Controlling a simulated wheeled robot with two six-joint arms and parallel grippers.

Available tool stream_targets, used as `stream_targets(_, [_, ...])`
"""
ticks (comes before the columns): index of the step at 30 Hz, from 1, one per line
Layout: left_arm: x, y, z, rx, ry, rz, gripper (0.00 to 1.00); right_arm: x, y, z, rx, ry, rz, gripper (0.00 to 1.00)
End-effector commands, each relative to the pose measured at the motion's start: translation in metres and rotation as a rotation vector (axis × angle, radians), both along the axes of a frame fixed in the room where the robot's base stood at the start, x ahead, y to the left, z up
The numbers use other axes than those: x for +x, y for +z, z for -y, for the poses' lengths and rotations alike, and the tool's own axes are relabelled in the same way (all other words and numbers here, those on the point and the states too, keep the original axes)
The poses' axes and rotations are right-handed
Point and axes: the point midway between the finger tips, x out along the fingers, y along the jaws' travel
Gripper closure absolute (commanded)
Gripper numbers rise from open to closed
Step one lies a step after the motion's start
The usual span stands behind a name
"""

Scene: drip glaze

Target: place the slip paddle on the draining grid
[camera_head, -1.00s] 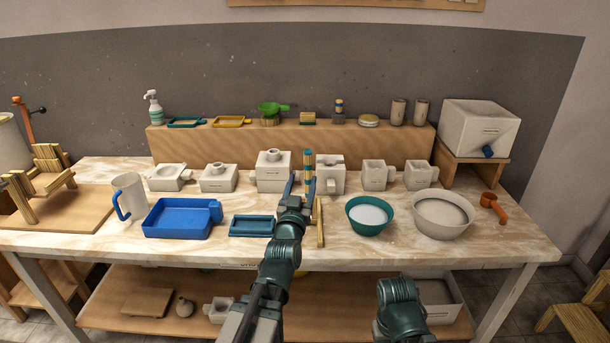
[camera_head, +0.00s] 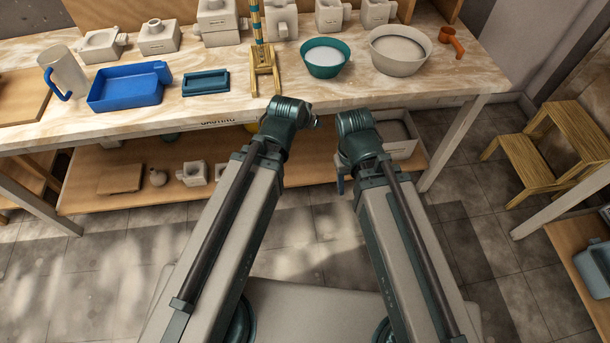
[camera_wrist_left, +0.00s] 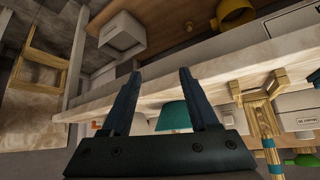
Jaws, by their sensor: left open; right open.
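A wooden stick with blue bands, likely the slip paddle (camera_head: 257,33), stands upright at a forked wooden stand (camera_head: 264,75) near the table's front edge. They also show in the left wrist view, the banded stick (camera_wrist_left: 271,150) and the stand (camera_wrist_left: 256,88). I cannot tell for sure which thing is the draining grid; a flat teal rectangular tray (camera_head: 205,83) lies left of the stand. My left gripper (camera_wrist_left: 160,72) is open and empty, in front of the table, apart from the stick. My right gripper (camera_head: 341,185), mostly hidden by its wrist, is in front of the table.
A blue tray (camera_head: 128,86) and white jug (camera_head: 63,72) stand at left. A teal bowl (camera_head: 325,57) and white bowl (camera_head: 400,50) stand right of the stand. White moulds line the back. A lower shelf (camera_head: 95,185) is under the table; a wooden step stool (camera_head: 540,140) is at right.

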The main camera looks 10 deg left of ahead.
Motion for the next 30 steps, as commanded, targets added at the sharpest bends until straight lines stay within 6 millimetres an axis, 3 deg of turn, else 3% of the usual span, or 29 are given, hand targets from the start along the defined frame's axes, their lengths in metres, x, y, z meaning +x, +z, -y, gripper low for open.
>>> stream_targets(3, [-0.056, -0.031, 0.016, 0.085, -0.040, -0.265, 0.39, 0.000, 0.000, 0.000, 0.000, 0.000, 0.000, 0.43])
stream_targets(6, [-0.098, -0.044, 0.018, 0.156, -0.051, -0.443, 0.39, 0.000, 0.000, 0.000, 0.000, 0.000, 0.000, 0.43])
stream_targets(12, [-0.148, -0.049, 0.014, 0.253, -0.049, -0.650, 0.39, 0.000, 0.000, 0.000, 0.000, 0.000, 0.000, 0.43])
stream_targets(16, [-0.158, -0.048, 0.012, 0.273, -0.045, -0.691, 0.39, 0.000, 0.000, 0.000, 0.000, 0.000, 0.000, 0.43])
stream_targets(25, [-0.159, -0.047, 0.012, 0.274, -0.045, -0.694, 0.39, 0.000, 0.002, 0.000, 0.000, 0.000, 0.000, 0.43])
stream_targets(30, [-0.158, -0.027, 0.012, 0.274, -0.045, -0.693, 0.39, 0.000, 0.022, 0.000, 0.000, 0.000, 0.000, 0.43])
